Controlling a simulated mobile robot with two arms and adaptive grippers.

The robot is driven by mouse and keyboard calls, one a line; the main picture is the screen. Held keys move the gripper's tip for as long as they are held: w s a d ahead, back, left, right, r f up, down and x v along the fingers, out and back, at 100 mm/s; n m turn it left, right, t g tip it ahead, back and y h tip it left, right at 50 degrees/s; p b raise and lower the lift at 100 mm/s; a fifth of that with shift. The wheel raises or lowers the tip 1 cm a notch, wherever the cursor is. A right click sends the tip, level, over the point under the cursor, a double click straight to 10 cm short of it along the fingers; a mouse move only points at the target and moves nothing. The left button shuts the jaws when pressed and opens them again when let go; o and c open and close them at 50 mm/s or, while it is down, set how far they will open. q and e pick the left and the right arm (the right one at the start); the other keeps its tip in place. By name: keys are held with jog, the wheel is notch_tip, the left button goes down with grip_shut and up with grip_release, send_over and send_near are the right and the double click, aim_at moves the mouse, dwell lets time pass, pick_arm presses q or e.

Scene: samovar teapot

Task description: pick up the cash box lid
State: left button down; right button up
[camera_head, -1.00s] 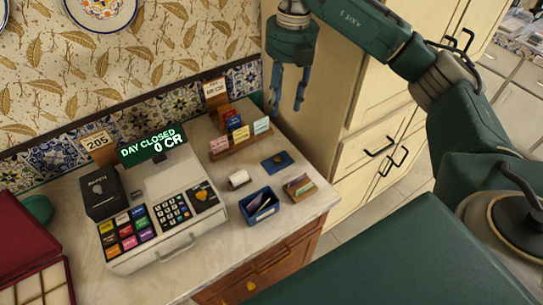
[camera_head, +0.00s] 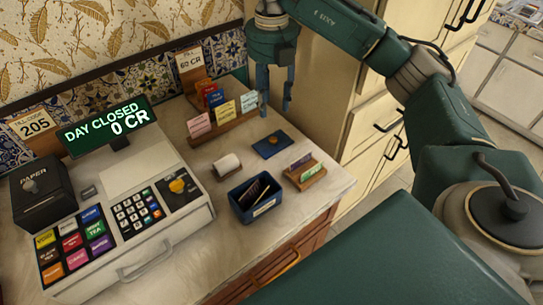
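The cash box lid (camera_head: 272,145) is a flat dark blue plate with a small orange-brown knob, lying on the counter. The open blue cash box (camera_head: 255,197) stands in front of it and holds dark and purple slips. My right gripper (camera_head: 275,112) points down with its two blue fingers apart and empty. In the picture its fingertips are just above the lid's far edge, not touching the lid; their exact height is unclear. My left gripper is out of view.
A card rack (camera_head: 225,120) stands just left of the gripper. A paper roll (camera_head: 228,165) and a small wooden card holder (camera_head: 305,172) flank the lid. The cash register (camera_head: 125,215) fills the left. The counter's right edge (camera_head: 340,195) is clear.

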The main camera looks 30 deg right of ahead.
jog(key=f, duration=0.1)
send_over(273, 139)
notch_tip(273, 139, down, 6)
jog(key=shift+w+r, duration=0.1)
jog(key=shift+w, duration=0.05)
jog(key=f+p, duration=0.1)
jog(key=f, duration=0.3)
jog(key=shift+s+f+p, duration=0.2)
jog(key=shift+p, duration=0.1)
jog(key=shift+f, duration=0.4)
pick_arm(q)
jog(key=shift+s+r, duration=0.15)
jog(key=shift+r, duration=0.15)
pick_arm(e)
jog(key=shift+c, duration=0.5)
grip_shut()
